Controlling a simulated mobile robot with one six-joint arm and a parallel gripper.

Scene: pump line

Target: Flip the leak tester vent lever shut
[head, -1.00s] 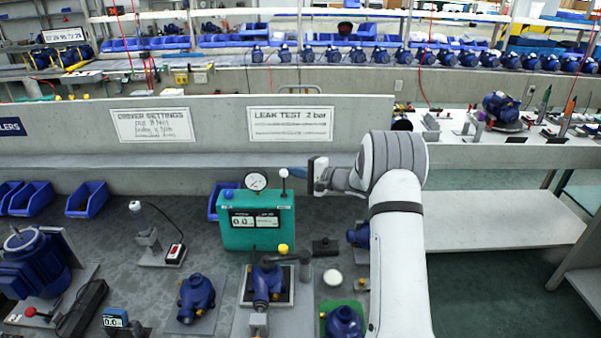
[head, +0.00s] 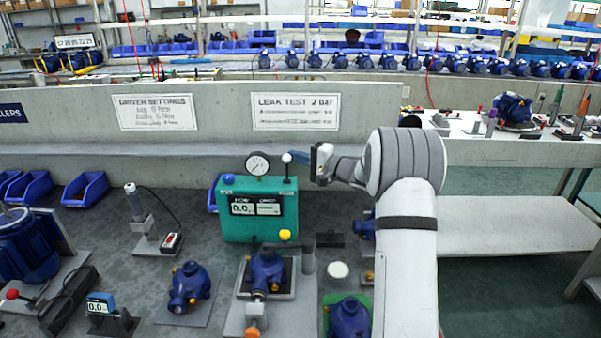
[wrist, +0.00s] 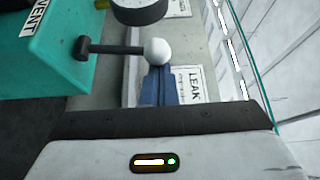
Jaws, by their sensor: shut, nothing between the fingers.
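The leak tester is a teal box (head: 260,228) with a gauge on top, left of my arm in the head view. Its vent lever (head: 287,172) stands upright at the top right corner, with a white ball knob (head: 286,158). In the wrist view the lever's dark rod (wrist: 115,48) runs from its pivot to the knob (wrist: 157,51), beside the VENT label (wrist: 38,20). My gripper (head: 294,156) is shut and empty, its blue fingertips just right of the knob. In the wrist view the fingertips (wrist: 157,72) meet the knob's edge; I cannot tell whether they touch.
The round gauge (head: 257,164) is left of the lever. A yellow knob (head: 285,235) is low on the tester's front. Blue pumps (head: 266,270) stand in front on the bench. A low grey wall (head: 220,110) with signs runs behind.

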